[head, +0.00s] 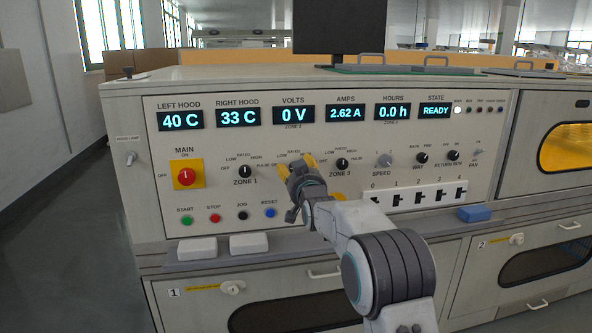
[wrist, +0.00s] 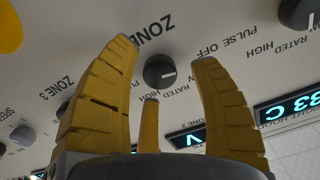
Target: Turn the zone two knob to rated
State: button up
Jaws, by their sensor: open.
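The zone two knob (wrist: 159,72) is black and round, with a white mark pointing right in the wrist view, toward the side where OFF is printed. My gripper (wrist: 165,52) is open, with its yellow fingers on either side of this knob. I cannot tell whether they touch it. In the head view my gripper (head: 298,164) is at the panel between the zone 1 knob (head: 245,171) and the zone 3 knob (head: 342,164), and hides the zone two knob. The volts display (head: 294,115), labelled zone 2, reads 0 V.
The red main switch (head: 186,177) on its yellow plate is at the panel's left. Start, stop, jog and reset buttons (head: 269,212) sit below the knobs. A ledge with white blocks (head: 249,243) and a blue block (head: 474,213) runs under the panel.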

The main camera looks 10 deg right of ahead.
jog(key=shift+w, duration=0.3)
jog(key=shift+c, duration=0.3)
grip_shut()
dwell(0.3)
